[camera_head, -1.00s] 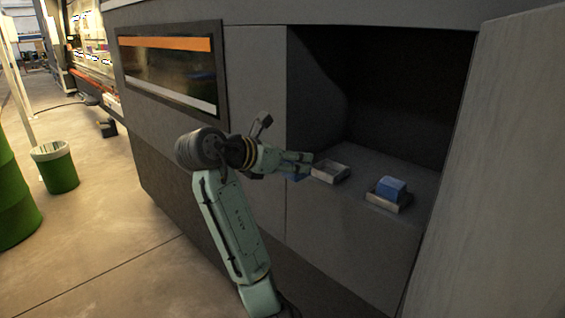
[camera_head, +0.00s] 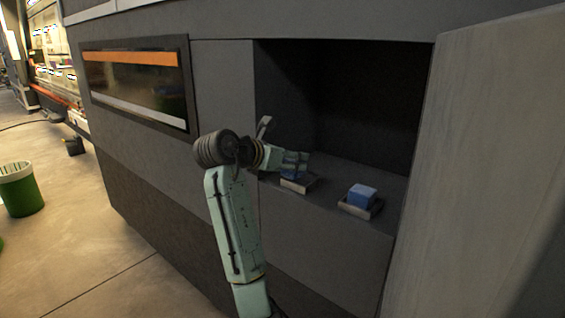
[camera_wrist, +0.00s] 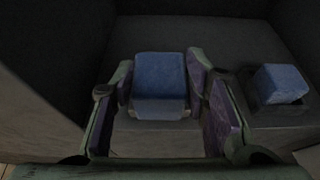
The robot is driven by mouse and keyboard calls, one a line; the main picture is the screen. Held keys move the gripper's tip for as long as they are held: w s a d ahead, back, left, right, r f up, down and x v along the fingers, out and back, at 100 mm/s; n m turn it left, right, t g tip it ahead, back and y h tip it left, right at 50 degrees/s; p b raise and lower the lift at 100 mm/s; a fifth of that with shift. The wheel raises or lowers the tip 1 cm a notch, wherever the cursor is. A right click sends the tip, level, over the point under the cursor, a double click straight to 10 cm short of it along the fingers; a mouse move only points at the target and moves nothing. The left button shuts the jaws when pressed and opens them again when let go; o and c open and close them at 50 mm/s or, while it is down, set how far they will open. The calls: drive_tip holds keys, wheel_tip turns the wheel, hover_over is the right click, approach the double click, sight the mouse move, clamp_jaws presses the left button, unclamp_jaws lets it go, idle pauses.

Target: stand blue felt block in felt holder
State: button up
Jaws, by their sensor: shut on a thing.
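My gripper (camera_head: 297,163) is inside the dark recess of the machine. It is shut on a blue felt block (camera_wrist: 160,75), which sits between the fingers in the wrist view. In the head view the fingers partly hide the block (camera_head: 291,174). A pale felt holder (camera_head: 299,186) lies directly below the gripper, and it also shows under the block in the wrist view (camera_wrist: 140,140). I cannot tell whether the block touches the holder floor.
A second blue block (camera_head: 362,193) sits tilted in another holder (camera_head: 358,208) to the right; the block also shows in the wrist view (camera_wrist: 283,82). The recess's side walls and a pale panel (camera_head: 490,160) at right bound the space. The ledge between holders is clear.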

drive_tip(key=w+d, duration=0.2)
drive_tip(key=shift+w, duration=0.4)
drive_tip(key=shift+w+d+f, duration=0.15)
drive_tip(key=shift+w+f, duration=0.05)
drive_tip(key=shift+f, duration=2)
drive_tip(key=o, duration=1.1)
drive_tip(key=shift+o, duration=0.2)
drive_tip(key=shift+s, duration=0.1)
drive_tip(key=v, duration=1.2)
